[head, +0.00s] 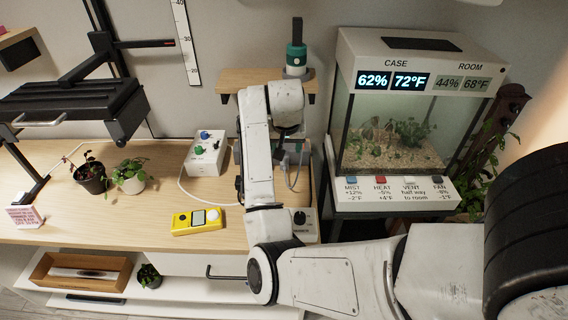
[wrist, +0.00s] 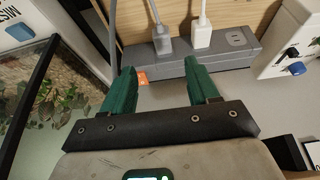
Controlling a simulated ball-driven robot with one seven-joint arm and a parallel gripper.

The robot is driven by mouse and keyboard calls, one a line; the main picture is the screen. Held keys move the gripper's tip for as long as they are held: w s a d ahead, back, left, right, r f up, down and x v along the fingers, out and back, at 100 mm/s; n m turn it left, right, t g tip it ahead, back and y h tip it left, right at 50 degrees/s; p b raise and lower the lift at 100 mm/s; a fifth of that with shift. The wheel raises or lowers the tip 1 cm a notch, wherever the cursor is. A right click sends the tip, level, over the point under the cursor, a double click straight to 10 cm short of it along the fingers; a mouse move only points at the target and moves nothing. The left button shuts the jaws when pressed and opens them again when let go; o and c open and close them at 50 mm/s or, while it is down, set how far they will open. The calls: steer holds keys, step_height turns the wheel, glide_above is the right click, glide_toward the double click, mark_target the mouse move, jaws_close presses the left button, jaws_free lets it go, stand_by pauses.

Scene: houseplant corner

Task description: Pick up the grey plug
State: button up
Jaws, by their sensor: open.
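The grey plug (wrist: 162,43) sits in a grey power strip (wrist: 222,57) in the wrist view, with its grey cord running up and away. A white plug (wrist: 201,36) sits beside it to the right in the same strip. My gripper (wrist: 160,67) is open, with its two green fingers apart and nothing between them. The grey plug lies just beyond the fingertips, between their lines, and the white plug is close to the right finger's line. I cannot tell if the fingers touch the strip. In the head view my arm hides the gripper and most of the strip.
A white box with knobs (head: 206,154) and a yellow meter (head: 198,221) stand on the wooden bench left of my arm. A glass case (head: 391,130) stands to the right. Two potted plants (head: 90,177) (head: 130,178) stand farther left. The bench between is mostly clear.

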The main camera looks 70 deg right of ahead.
mark_target(284, 161)
steer(key=x, duration=0.9)
steer(key=shift+w+d+f, duration=0.1)
steer(key=shift+w+f, duration=0.15)
steer(key=shift+f, duration=0.05)
jaws_close()
steer(key=shift+r, duration=0.15)
stand_by(0.3)
